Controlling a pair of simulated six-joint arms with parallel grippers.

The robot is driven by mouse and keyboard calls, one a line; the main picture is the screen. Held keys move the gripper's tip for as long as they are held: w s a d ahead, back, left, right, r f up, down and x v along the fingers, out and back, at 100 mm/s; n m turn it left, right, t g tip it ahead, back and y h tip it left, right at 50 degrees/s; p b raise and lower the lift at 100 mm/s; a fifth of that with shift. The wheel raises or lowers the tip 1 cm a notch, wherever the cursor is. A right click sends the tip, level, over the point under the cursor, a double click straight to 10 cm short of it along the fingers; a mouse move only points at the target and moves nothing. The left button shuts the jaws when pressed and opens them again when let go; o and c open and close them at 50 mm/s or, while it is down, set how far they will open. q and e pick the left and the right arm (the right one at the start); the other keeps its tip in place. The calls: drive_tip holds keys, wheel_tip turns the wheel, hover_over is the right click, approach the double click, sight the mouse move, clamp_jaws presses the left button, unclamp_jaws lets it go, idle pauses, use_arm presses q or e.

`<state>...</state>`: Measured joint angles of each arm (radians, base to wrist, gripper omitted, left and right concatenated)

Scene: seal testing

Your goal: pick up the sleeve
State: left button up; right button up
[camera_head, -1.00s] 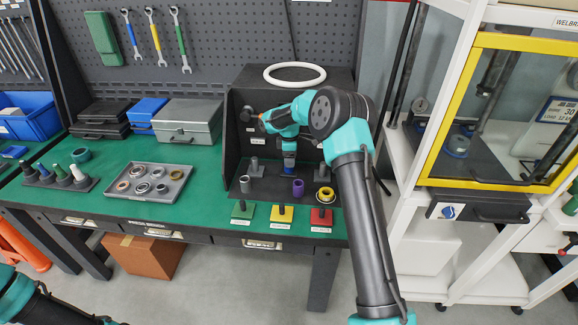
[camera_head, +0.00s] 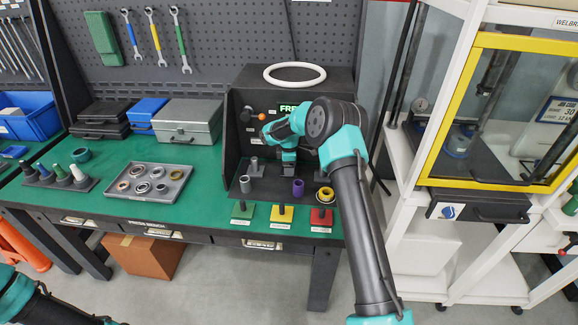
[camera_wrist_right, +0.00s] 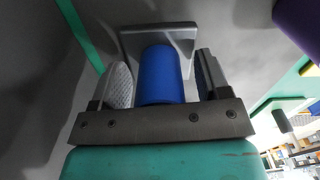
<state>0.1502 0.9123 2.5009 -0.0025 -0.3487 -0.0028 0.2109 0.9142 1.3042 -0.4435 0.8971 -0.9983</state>
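A blue cylindrical sleeve (camera_wrist_right: 160,75) stands between the two fingers of my right gripper (camera_wrist_right: 162,85) in the right wrist view, in front of a grey plate. Narrow gaps show between the sleeve and both fingers, so the gripper is open around it. In the head view my right gripper (camera_head: 288,170) points down into the dark test box, and I cannot make out the blue sleeve there. A purple sleeve (camera_head: 298,187) and a grey sleeve (camera_head: 245,184) stand at the front of the box. My left gripper is out of view.
The dark box (camera_head: 235,130) has walls around the gripper and a white ring (camera_head: 295,73) on top. Green, yellow (camera_head: 282,214) and red stands line the bench front. A grey tray (camera_head: 150,183) of rings is at left; a yellow-framed cabinet (camera_head: 430,150) is at right.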

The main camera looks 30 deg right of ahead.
drive_tip(key=c, duration=1.1)
wheel_tip(320, 180, up, 10)
drive_tip(key=shift+r, duration=0.1)
drive_tip(key=shift+a, duration=0.1)
idle(0.5)
